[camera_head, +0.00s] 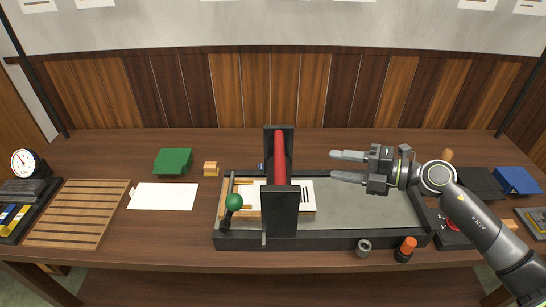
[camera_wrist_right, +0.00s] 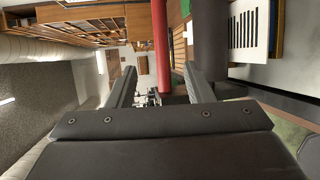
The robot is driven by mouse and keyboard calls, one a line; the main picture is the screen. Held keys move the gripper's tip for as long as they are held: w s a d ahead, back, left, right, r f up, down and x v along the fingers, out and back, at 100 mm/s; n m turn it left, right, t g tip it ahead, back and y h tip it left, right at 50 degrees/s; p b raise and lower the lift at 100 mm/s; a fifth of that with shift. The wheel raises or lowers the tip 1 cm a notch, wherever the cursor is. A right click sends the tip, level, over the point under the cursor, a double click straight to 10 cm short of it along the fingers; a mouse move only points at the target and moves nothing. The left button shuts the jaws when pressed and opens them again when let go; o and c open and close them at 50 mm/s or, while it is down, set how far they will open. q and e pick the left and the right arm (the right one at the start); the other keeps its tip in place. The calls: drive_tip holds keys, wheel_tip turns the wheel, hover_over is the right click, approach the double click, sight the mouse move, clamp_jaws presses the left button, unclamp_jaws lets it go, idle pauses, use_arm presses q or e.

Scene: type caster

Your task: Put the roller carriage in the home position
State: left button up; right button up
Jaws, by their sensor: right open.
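The roller carriage (camera_head: 281,205) is a black upright frame with a red roller (camera_head: 279,155) across it. It straddles the grey press bed (camera_head: 365,208), left of the bed's middle, over a printed white sheet (camera_head: 306,192). My right gripper (camera_head: 348,167) is open and empty, to the right of the carriage and above the bed, its fingers pointing left at it without touching. In the right wrist view the red roller (camera_wrist_right: 161,45) shows between and beyond the two fingers (camera_wrist_right: 160,88), with the carriage's dark end plate (camera_wrist_right: 210,40) beside it. My left gripper is out of view.
A grey ring (camera_head: 364,247) and an orange-topped bottle (camera_head: 405,249) sit at the front edge. A white sheet (camera_head: 163,196), a green block (camera_head: 172,161) and a slatted wooden rack (camera_head: 78,212) lie left. The bed right of the carriage looks clear.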

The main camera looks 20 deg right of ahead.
sight(278, 157)
drive_tip(key=p+x, duration=0.4)
drive_tip(key=x, duration=1.2)
drive_tip(key=shift+w+a+f+p, duration=0.2)
drive_tip(key=shift+w+a+p, duration=0.1)
drive_tip(key=shift+w+a, duration=0.15)
drive_tip(key=shift+c, duration=0.5)
clamp_jaws()
